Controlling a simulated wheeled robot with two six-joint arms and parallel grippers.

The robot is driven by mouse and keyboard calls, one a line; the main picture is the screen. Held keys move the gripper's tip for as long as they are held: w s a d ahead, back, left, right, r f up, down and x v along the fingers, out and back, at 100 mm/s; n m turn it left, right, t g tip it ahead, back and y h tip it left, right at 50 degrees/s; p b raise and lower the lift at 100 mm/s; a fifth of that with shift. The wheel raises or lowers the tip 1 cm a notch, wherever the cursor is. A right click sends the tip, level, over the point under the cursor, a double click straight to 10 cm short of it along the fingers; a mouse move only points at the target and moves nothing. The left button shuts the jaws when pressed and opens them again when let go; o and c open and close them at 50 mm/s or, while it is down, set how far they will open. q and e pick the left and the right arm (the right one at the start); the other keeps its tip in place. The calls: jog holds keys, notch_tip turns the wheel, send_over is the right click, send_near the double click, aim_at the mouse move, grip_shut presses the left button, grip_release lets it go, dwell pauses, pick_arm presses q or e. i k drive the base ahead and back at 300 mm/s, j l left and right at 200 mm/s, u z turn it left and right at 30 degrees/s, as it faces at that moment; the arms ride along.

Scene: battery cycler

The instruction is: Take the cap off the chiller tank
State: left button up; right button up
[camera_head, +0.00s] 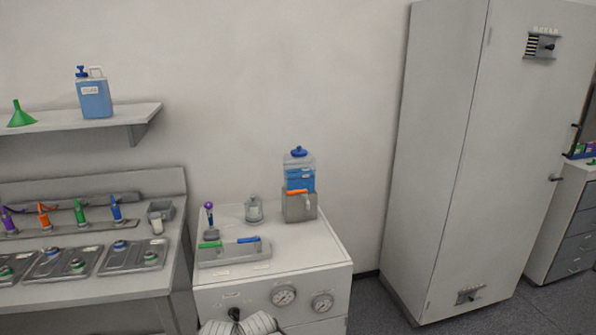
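The tank with blue liquid (300,178) stands upright at the back right of the white cabinet top. I take it to be the chiller tank. Its blue cap (298,152) sits on top of it. The lower part of the tank is in a grey holder (299,207) with an orange handle on its front.
The white cabinet (320,258) also carries a small clear jar (254,210), a purple-topped piece (209,213) and a grey block with green and blue handles (234,252). Gauges are on its front. A pale ribbed object (243,325) is cut off below. A tall cabinet (460,150) stands right.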

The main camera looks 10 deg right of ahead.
aim_at(298, 151)
jog(key=i+l, duration=0.5)
jog(key=i, duration=0.15)
jog(key=i+l, duration=0.45)
jog(key=i, duration=0.2)
jog(key=i+l, duration=0.5)
jog(key=i, duration=0.15)
